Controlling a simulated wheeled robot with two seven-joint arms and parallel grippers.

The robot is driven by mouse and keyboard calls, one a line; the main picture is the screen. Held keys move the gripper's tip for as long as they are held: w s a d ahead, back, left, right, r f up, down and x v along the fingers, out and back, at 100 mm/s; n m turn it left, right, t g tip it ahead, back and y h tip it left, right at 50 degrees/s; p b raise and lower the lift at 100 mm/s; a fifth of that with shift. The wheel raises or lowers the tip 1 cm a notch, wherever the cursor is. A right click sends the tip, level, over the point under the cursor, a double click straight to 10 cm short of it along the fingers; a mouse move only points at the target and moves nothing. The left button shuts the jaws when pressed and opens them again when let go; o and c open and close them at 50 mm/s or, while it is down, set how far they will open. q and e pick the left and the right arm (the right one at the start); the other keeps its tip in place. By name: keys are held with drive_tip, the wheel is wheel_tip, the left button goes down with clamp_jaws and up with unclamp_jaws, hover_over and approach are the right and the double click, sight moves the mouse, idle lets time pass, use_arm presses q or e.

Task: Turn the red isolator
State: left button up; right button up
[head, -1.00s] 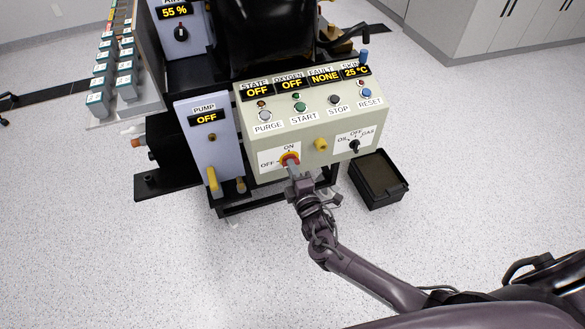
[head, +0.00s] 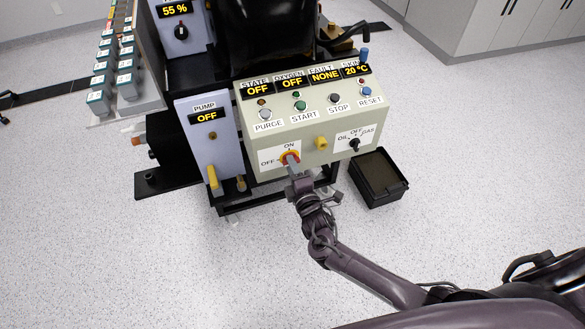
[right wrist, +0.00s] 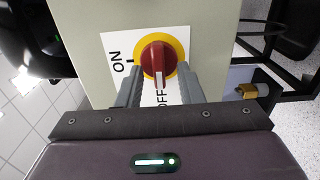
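The red isolator (head: 290,158) is a red rotary knob on a yellow ring, low on the front of the beige control box, with ON above and OFF to its left. In the right wrist view the isolator (right wrist: 158,58) shows a white-marked handle pointing towards the OFF label; the ON label lies to the left. My right gripper (head: 294,168) is at the isolator. In the right wrist view its two fingers (right wrist: 159,80) stand apart, one on each side of the knob, with the handle between them; firm contact is not visible. My left gripper is out of view.
The control box (head: 243,125) carries several push buttons, a yellow knob (head: 321,143) and a black OIL/OFF/GAS selector (head: 354,144). The pump panel (head: 197,145) with a yellow lever (head: 213,177) stands to the left. A black bin (head: 379,178) is on the floor at right.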

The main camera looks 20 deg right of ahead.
drive_tip(key=shift+s, duration=0.1)
drive_tip(key=s, duration=0.7)
drive_tip(key=shift+s+d, duration=0.15)
drive_tip(key=shift+s, duration=0.15)
drive_tip(key=s+d+f+m+g+h+p, duration=0.1)
drive_tip(key=s+d+f+m+g, duration=0.15)
drive_tip(key=s+f, duration=0.4)
drive_tip(key=s+d+f+m+g+p, duration=0.1)
drive_tip(key=s+d+f+m+g, duration=0.2)
drive_tip(key=f, duration=0.7)
drive_tip(key=s+d+f+m+g+h+p, duration=0.1)
drive_tip(key=s+f+m+g, duration=0.25)
drive_tip(key=s+f, duration=0.35)
drive_tip(key=s+f+m+g, duration=0.3)
drive_tip(key=s+f+g, duration=0.1)
drive_tip(key=s, duration=0.8)
drive_tip(key=s+a+f+m+g+y+p, duration=0.1)
drive_tip(key=s+f+m+g, duration=0.3)
drive_tip(key=s, duration=0.9)
wheel_tip(320, 180, down, 2)
drive_tip(key=shift+f, duration=0.2)
